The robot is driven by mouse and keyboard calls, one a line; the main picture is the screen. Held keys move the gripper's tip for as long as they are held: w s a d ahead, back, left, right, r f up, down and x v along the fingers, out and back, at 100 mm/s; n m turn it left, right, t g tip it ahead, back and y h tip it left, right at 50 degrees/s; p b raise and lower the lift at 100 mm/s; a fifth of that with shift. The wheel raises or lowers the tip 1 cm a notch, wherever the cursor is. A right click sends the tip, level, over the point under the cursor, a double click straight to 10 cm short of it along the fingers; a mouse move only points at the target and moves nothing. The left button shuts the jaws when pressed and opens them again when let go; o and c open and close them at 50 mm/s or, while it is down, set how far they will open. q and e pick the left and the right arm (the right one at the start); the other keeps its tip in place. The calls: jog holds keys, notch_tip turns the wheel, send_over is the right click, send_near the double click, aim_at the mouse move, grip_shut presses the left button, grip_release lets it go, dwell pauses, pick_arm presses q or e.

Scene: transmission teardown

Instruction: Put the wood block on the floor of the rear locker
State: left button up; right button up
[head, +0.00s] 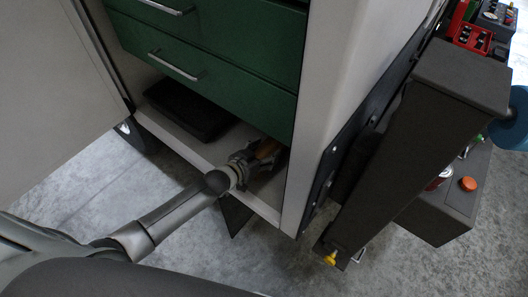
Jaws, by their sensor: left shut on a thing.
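The wood block (267,149) is a small brown piece in the head view, partly hidden by my gripper. My left gripper (253,158) is shut on it, inside the low opening of the locker (188,147), below the green drawers. The block is near the right side of the opening, close under the lower drawer. I cannot tell whether it touches the locker floor. My right gripper is not in view.
A black tray (185,110) lies on the left of the locker floor. Two green drawers (215,60) with metal handles are above. An open door panel (60,90) stands left. Dark boxes (440,110) stand right, with an orange cap (468,184).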

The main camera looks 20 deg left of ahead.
pick_arm(q)
jog(key=shift+f, duration=0.1)
jog(key=o, duration=1.3)
jog(key=shift+r, duration=0.25)
jog(key=p+v, duration=0.1)
jog(key=v, duration=1.1)
jog(key=shift+f, duration=0.1)
